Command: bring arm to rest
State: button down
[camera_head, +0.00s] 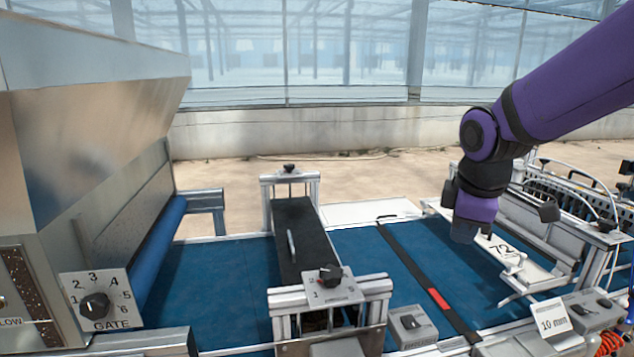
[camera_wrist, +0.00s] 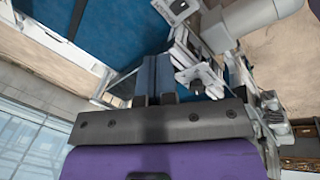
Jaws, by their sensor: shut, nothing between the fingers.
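My purple arm reaches in from the upper right in the head view, bent at a dark joint, with its end pointing down. My gripper (camera_wrist: 154,72) shows in the wrist view with its two blue-grey fingers side by side, shut and empty. In the head view my gripper (camera_head: 465,231) hangs at the arm's lower end, over or in front of the white rail marked 72 (camera_head: 502,247). I cannot tell its exact height above the rail or the blue belt (camera_head: 450,275).
A large metal hopper (camera_head: 85,110) with a GATE dial (camera_head: 96,305) stands at left. A dark crossbar unit (camera_head: 300,240) with a knob (camera_head: 329,274) spans the belt. A black strap with a red patch (camera_head: 438,299) crosses it. A hose-covered unit (camera_head: 575,190) and a "10 mm" sign (camera_head: 552,318) are at right.

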jog(key=s+d+r+m+t, duration=0.1)
jog(key=s+d+r+m, duration=0.1)
jog(key=s+m, duration=0.4)
jog(key=s+d+r+m+t, duration=0.1)
jog(key=s+d+r+m, duration=0.2)
jog(key=s+m, duration=0.4)
jog(key=s+r, duration=0.1)
jog(key=s, duration=0.3)
jog(key=shift+s+d+r, duration=0.2)
jog(key=shift+d+r, duration=0.05)
jog(key=shift+r, duration=0.1)
